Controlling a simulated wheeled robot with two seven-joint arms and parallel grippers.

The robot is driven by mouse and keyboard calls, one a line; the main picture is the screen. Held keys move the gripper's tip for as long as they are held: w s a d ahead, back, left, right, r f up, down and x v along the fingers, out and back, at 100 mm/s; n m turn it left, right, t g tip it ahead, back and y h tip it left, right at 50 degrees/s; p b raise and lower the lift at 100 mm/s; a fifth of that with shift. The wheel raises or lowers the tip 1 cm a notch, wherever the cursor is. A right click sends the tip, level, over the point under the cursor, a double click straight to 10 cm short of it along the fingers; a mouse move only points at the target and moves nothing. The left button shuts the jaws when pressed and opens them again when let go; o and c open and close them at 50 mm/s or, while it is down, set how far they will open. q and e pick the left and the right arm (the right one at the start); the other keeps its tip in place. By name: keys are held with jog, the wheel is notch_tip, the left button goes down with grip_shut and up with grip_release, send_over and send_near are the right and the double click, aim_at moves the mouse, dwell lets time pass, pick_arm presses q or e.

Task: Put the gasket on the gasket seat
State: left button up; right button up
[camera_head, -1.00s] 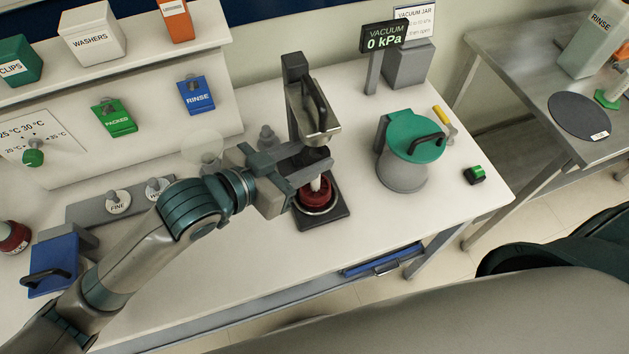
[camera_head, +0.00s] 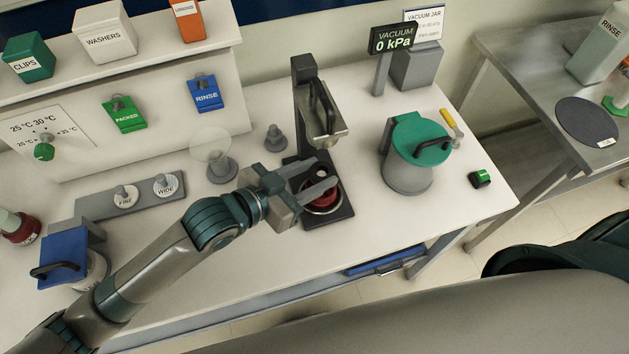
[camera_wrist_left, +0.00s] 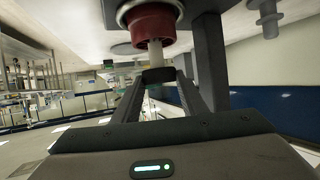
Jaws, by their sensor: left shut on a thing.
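My left gripper (camera_head: 326,179) is at the black stand with the tall post, over its base. A red round part (camera_head: 322,199) with a pale metal rim sits on the stand's base, partly hidden by the fingers. It may be the gasket seat. The red part (camera_wrist_left: 151,22) also shows in the left wrist view, with a white stem close to the dark piece. Whether they touch I cannot tell. My right gripper is out of view.
The stand's metal head (camera_head: 320,118) hangs just behind the gripper. A green-lidded jar (camera_head: 408,172) stands to the right. A clear disc on a grey foot (camera_head: 221,170) and a grey knob (camera_head: 275,139) stand to the left.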

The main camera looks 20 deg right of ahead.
pick_arm(q)
notch_tip(320, 180, down, 3)
jog(key=shift+r+p, duration=0.1)
jog(key=shift+p, duration=0.2)
jog(key=shift+f, duration=0.35)
jog(key=shift+f, duration=0.2)
jog(key=o, duration=1.1)
jog(key=shift+r, duration=0.15)
